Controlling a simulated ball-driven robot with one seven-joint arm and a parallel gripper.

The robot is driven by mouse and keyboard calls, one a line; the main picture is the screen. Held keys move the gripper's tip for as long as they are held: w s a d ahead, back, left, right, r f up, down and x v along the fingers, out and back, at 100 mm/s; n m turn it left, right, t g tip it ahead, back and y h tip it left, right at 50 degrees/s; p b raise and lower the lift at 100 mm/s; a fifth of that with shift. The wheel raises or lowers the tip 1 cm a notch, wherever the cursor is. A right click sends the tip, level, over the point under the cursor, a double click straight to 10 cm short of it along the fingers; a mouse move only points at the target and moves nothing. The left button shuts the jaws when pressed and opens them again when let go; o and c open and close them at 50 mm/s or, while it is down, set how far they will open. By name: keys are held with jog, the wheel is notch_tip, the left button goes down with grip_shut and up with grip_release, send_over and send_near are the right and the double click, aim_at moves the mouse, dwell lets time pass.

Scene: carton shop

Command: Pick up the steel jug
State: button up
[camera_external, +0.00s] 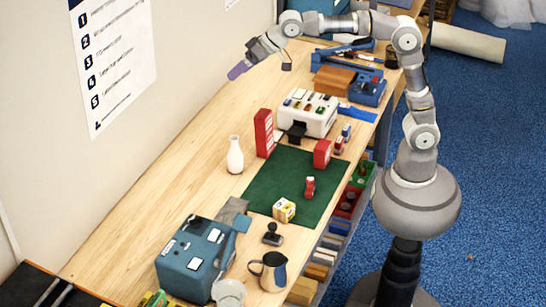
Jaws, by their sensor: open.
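The steel jug (270,271) stands upright on the wooden bench near its front edge, at the bottom of the picture. It is shiny metal with a dark handle on its left side. My gripper (238,70) is high over the back part of the bench, close to the wall, far from the jug. Its tips look purple-grey. It is open, and I see nothing between the jaws.
A blue machine (195,258) and a clear round container (229,292) stand left of the jug. A green mat (262,190), a white vase (235,156) and red boxes (263,133) stand farther back. Bare wood lies along the wall.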

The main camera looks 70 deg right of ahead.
jog(key=s+d+r+t+h+b, duration=0.1)
jog(key=s+d+r, duration=0.3)
jog(key=d, duration=0.4)
jog(key=s+d+r+t+h+b, duration=0.1)
jog(key=s+d+r+t+b, duration=0.2)
jog(key=d, duration=0.5)
jog(key=s+d+r+t+h+b, duration=0.1)
jog(key=s+d+r+t+b, duration=0.2)
jog(key=d+r, duration=0.3)
jog(key=shift+s+d+r+h+b, duration=0.25)
jog(key=shift+s+d+h+b, duration=0.2)
jog(key=shift+s+d, duration=0.5)
jog(key=shift+w+d, duration=0.15)
jog(key=shift+w, duration=0.05)
